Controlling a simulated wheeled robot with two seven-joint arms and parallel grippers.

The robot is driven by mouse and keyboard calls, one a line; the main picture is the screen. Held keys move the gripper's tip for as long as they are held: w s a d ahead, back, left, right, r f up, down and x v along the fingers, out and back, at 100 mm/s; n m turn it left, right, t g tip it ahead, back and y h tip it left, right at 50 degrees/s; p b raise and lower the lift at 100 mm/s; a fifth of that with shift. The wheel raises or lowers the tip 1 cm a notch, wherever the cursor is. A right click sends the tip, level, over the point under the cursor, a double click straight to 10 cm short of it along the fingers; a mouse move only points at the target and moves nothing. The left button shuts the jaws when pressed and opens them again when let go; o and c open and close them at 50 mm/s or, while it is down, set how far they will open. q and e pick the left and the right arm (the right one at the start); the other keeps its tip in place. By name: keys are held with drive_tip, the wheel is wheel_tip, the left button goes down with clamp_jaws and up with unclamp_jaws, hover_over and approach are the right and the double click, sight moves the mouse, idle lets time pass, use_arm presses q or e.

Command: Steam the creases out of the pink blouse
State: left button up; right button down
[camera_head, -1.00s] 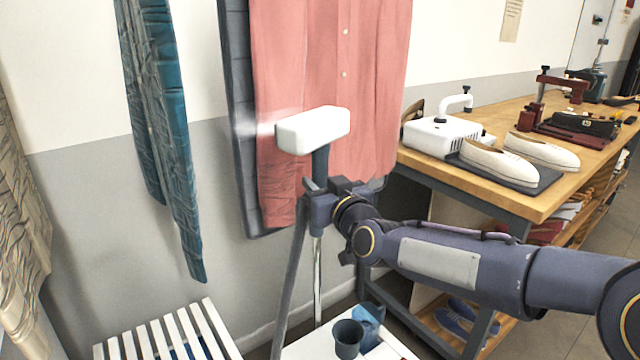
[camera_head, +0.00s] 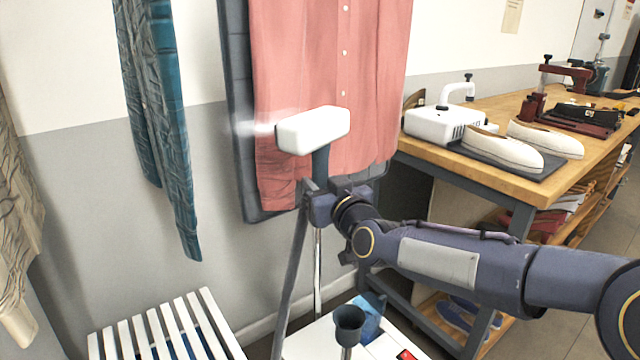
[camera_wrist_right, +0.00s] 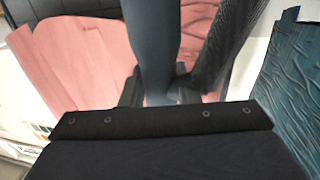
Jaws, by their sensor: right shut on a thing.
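The pink blouse (camera_head: 300,60) hangs on a dark padded board (camera_head: 236,110) against the wall. Its upper part is out of the head view, and its lower part shows faint creases. My right gripper (camera_head: 326,192) is shut on the dark handle of the steamer, whose white head (camera_head: 313,130) is in front of the lower blouse. A pale plume of steam shows at the head's left end. The right wrist view shows the handle (camera_wrist_right: 152,45) between the fingers and pink cloth (camera_wrist_right: 75,65) beyond. I cannot tell whether the head touches the cloth. My left gripper is not in view.
A creased teal garment (camera_head: 165,120) hangs to the left, and a beige one (camera_head: 18,220) at the far left edge. A white slatted rack (camera_head: 165,330) stands below. A wooden workbench (camera_head: 500,115) with white shoes (camera_head: 500,148) is at right. A dark cup-shaped holder (camera_head: 348,325) stands in front.

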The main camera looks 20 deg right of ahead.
drive_tip(key=shift+f+b, duration=1.75)
drive_tip(key=shift+f, duration=0.2)
drive_tip(key=shift+f, duration=0.15)
wheel_tip(320, 180, down, 10)
drive_tip(key=b, duration=0.9)
drive_tip(key=shift+b, duration=0.3)
